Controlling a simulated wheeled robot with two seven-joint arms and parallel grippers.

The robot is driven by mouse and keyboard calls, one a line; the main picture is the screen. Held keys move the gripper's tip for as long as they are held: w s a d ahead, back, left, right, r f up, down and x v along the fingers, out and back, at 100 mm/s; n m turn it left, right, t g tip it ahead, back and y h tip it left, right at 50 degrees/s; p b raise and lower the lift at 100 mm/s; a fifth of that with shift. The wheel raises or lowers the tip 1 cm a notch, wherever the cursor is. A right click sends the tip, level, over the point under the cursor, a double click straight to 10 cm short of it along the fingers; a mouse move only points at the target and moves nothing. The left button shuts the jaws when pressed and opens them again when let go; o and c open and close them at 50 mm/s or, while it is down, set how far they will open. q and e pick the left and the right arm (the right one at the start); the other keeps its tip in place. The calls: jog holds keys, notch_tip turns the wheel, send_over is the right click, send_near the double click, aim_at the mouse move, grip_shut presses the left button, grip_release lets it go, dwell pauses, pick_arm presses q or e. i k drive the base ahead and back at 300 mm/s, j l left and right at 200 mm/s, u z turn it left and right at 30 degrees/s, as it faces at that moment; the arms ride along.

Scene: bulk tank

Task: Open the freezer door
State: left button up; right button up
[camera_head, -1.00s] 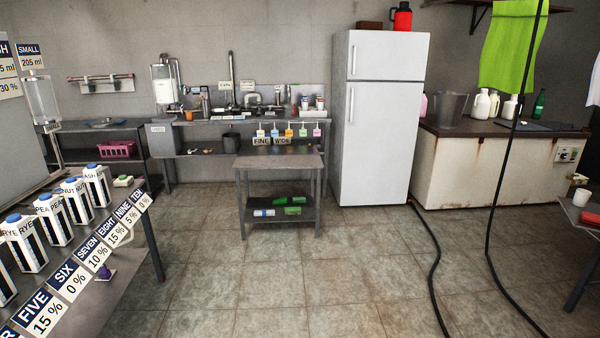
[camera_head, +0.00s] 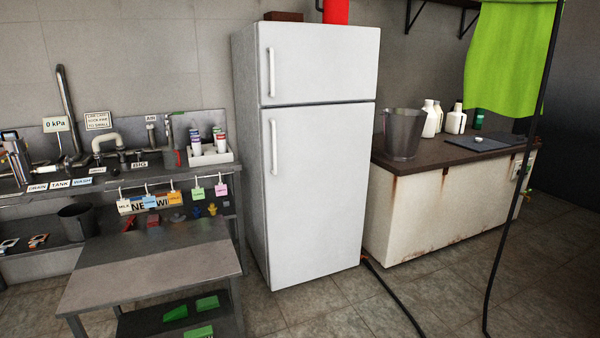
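A white two-door fridge-freezer (camera_head: 310,160) stands upright against the back wall, near the middle of the head view. Its short upper door (camera_head: 325,65), the freezer door, is shut and has a vertical white handle (camera_head: 271,72) on its left edge. The taller lower door (camera_head: 325,200) is also shut, with its own vertical handle (camera_head: 274,140) on the left edge. Neither of my grippers shows in the head view.
A low metal table (camera_head: 150,265) stands in front of the fridge to the left. A rusty white counter (camera_head: 440,215) with a metal bucket (camera_head: 402,134) adjoins it at right. A black hose (camera_head: 395,300) lies on the floor.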

aim_at(299, 62)
jog(key=i+l, duration=0.1)
jog(key=i, duration=1.45)
jog(key=l+z, duration=0.05)
jog(key=l, duration=0.05)
